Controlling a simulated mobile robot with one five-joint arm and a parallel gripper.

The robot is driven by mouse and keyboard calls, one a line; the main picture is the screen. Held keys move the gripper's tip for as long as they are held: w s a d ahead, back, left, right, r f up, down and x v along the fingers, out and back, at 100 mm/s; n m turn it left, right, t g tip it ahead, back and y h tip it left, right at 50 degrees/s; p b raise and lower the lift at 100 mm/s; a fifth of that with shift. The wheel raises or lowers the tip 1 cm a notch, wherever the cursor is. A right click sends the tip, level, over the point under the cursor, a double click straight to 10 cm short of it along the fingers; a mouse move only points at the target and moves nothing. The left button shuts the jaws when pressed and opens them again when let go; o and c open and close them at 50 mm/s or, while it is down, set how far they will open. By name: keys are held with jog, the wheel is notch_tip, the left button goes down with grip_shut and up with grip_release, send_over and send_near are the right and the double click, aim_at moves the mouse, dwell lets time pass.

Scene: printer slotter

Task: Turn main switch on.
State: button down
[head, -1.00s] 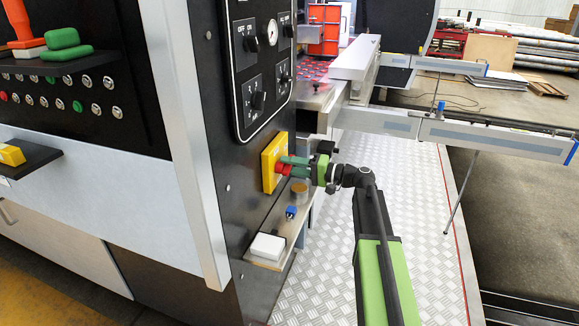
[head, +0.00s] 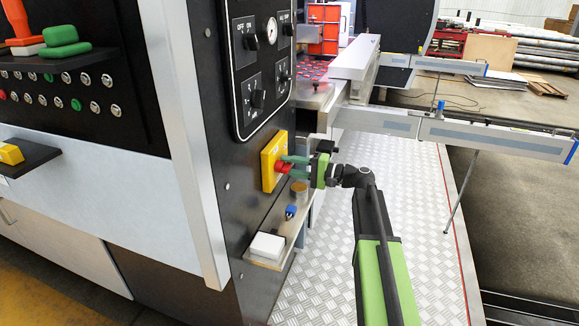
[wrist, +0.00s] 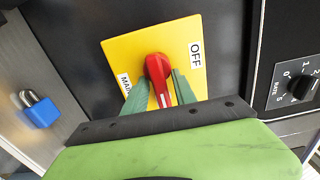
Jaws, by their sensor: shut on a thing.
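The main switch is a yellow plate (head: 268,153) with a red handle (head: 282,167) on the dark side panel. In the wrist view the yellow plate (wrist: 123,50) carries an "OFF" label at right and a partly hidden "MAIN" label at left. The red handle (wrist: 158,68) sits between the two green fingers of my gripper (wrist: 160,88), slightly tilted in that picture. In the head view my gripper (head: 290,167) reaches the switch from the right, shut on the handle. The fingers hide the lower part of the plate in the wrist view.
A small ledge below the switch holds a white box (head: 267,246), a blue padlock (head: 290,211) and a round tan item (head: 299,190). A black knob panel (head: 262,65) is above the switch.

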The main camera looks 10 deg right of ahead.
jog(key=c, duration=1.4)
grip_release()
jog(key=shift+o, duration=0.2)
jog(key=v, duration=1.7)
jog(key=shift+s, duration=0.15)
jog(key=shift+d+f, duration=0.1)
jog(key=shift+d, duration=0.05)
